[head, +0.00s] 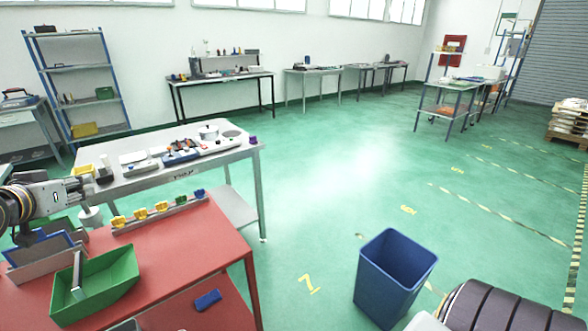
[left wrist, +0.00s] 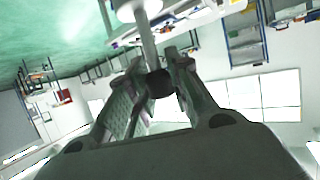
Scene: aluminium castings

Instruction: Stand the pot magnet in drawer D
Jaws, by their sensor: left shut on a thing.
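My left gripper (head: 84,192) reaches in from the left, above the far left part of the red table. It is shut on the pot magnet (head: 90,216), whose pale round base hangs below the fingers. In the left wrist view the fingers (left wrist: 158,85) close around its dark grip, and a pale rod (left wrist: 147,45) runs from there to the round base (left wrist: 136,10). Drawer D cannot be made out in either view. My right gripper is not in view.
The red table (head: 180,255) carries a green open bin (head: 115,280), a blue-faced panel (head: 40,248) and a rail with yellow and blue pieces (head: 160,210). A grey bench (head: 215,157) with several items stands behind.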

